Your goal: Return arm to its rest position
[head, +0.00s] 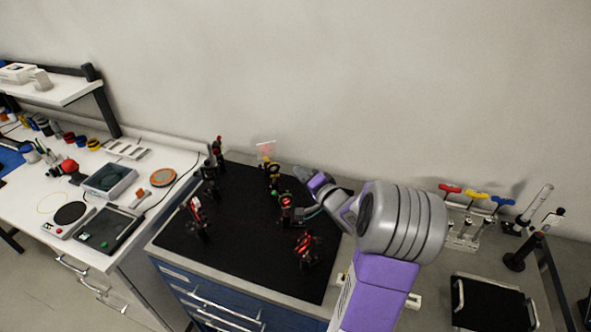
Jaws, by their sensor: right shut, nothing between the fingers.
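My right arm, purple and grey, comes in from the lower right and reaches over the right part of the black optical bench top (240,255). My right gripper (303,175) is small in the head view, over the back right part of the bench. It is shut and empty. Several small black and red optical mounts stand on the bench. One with a green top (286,202) is close below the gripper; I cannot tell if they touch. My left gripper is not in view.
Another mount (305,245) stands near the bench's right edge, close to my arm. A white desk (30,215) with instruments is on the left. Valves with coloured handles (477,195) and a black tray (495,305) are on the right.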

